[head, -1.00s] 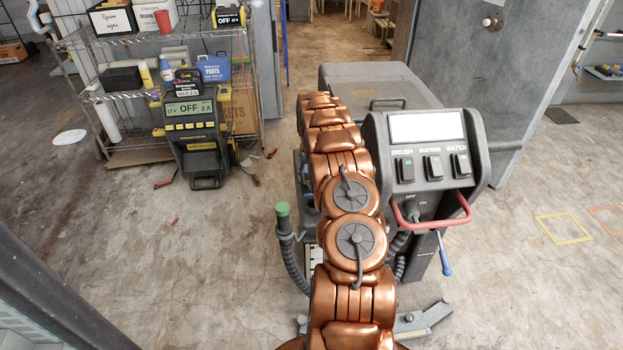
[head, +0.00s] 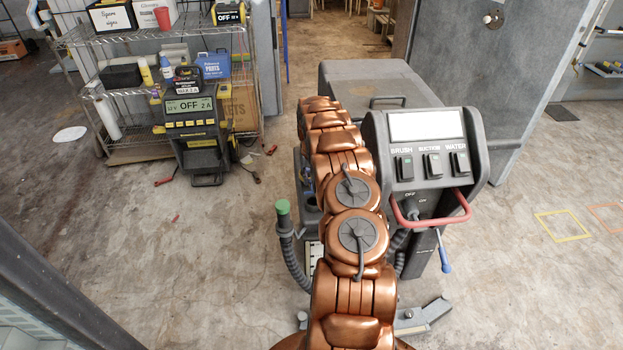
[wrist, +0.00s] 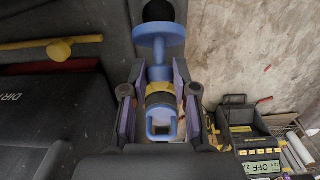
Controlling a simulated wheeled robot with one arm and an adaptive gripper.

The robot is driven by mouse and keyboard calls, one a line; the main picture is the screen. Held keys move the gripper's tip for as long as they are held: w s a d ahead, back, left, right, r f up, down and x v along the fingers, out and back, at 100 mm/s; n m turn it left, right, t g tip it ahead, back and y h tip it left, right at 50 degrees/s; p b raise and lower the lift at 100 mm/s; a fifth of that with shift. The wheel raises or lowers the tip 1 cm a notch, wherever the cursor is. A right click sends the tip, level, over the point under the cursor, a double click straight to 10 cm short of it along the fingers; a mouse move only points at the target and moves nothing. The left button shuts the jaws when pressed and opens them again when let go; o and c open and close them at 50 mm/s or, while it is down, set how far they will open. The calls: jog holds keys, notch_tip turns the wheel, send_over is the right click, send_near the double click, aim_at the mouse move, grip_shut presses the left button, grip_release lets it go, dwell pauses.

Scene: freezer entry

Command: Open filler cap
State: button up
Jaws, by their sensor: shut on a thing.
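A blue part (wrist: 158,37) with a wide round flange and a narrow stem shows at the top middle of the wrist view; it looks like the filler cap. Below the flange it runs between the purple pads of my gripper (wrist: 160,108), which is shut on it. A yellow-and-black band and a small blue loop show between the pads. A dark round shape sits just above the flange; I cannot tell whether it is the filler opening. In the head view my arm hides the gripper and the cap. The grey floor machine (head: 380,76) stands behind my arm.
The machine's control panel (head: 428,150) and red handle (head: 432,222) are right of my arm, a green-tipped hose (head: 283,208) left. A yellow bar (wrist: 50,48) shows beside the gripper. A wire shelf (head: 150,90) and charger (head: 196,130) stand left.

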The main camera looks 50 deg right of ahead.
jog(key=shift+w+f, duration=0.1)
jog(key=shift+w, duration=0.05)
grip_shut()
jog(key=shift+w+b, duration=0.3)
jog(key=shift+b, duration=0.3)
jog(key=shift+w+d+g+y+b, duration=0.2)
jog(key=shift+w+g+y+b, duration=0.15)
jog(key=shift+b, duration=0.35)
jog(key=shift+s, duration=0.1)
jog(key=shift+s+g+b, duration=0.15)
jog(key=shift+g+b, duration=0.1)
jog(key=shift+b, duration=0.05)
jog(key=o, duration=1)
grip_release()
jog(key=shift+c, duration=0.2)
jog(key=shift+s+d, duration=0.1)
jog(key=shift+r, duration=0.2)
